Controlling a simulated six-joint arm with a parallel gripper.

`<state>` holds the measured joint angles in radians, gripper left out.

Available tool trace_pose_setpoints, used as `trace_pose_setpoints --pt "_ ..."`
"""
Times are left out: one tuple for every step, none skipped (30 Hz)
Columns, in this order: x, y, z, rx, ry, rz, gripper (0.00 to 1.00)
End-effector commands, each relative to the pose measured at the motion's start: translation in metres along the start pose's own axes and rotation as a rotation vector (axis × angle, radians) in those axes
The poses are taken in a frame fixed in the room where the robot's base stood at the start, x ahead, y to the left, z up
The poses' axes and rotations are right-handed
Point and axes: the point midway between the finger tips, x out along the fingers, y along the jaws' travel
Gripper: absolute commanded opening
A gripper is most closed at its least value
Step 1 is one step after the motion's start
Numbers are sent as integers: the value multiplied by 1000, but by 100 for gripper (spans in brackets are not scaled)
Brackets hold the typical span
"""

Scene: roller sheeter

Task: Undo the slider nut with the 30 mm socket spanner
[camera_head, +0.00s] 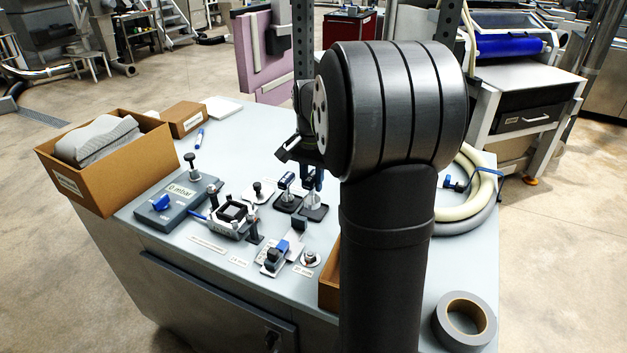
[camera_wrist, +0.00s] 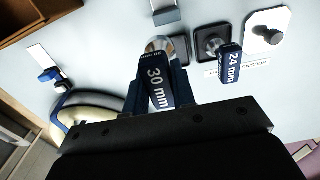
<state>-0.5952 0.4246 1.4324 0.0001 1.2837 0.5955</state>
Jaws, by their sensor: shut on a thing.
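The 30 mm socket spanner (camera_wrist: 157,84) has a dark blue handle with white lettering and a silver socket end. In the wrist view my gripper (camera_wrist: 159,92) has a finger on each side of this handle and is shut on it. The socket end is at a dark square base (camera_wrist: 181,47); I cannot tell whether it is seated or raised. In the head view the spanner (camera_head: 312,179) is partly hidden by my arm. A silver nut (camera_head: 310,259) on a small plate is near the bench front; I cannot tell if it is the slider nut.
The 24 mm spanner (camera_wrist: 229,65) stands close beside the held one. Knobs and a blue-topped clamp (camera_head: 275,256) crowd the bench middle. A cardboard box (camera_head: 120,185) with cloth is at left; a hose coil (camera_head: 482,205) and tape roll (camera_head: 465,320) are at right.

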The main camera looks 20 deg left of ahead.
Motion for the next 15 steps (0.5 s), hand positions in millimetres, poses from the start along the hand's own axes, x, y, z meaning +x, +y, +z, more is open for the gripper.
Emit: trace_pose_setpoints --pt "-5 5 15 -2 2 -2 0" --pt "-7 8 24 -2 2 -2 0" --pt "-9 13 34 -2 2 -2 0" --pt "-10 16 43 -3 2 -1 0" --pt "-11 19 50 -2 1 -1 0" --pt "-12 24 60 -2 2 -1 0" --pt "-12 27 67 -2 2 -1 0" --pt "-13 30 74 -1 1 -1 0" --pt "-13 33 82 -1 2 -2 0" --pt "-13 36 87 -1 1 -1 0" --pt "-13 38 92 -2 2 -2 0" --pt "-13 41 97 -2 1 -1 0" --pt "-13 43 101 -2 1 -2 0" --pt "-13 44 104 -1 1 -1 0" --pt "-13 46 107 -1 1 -1 0"
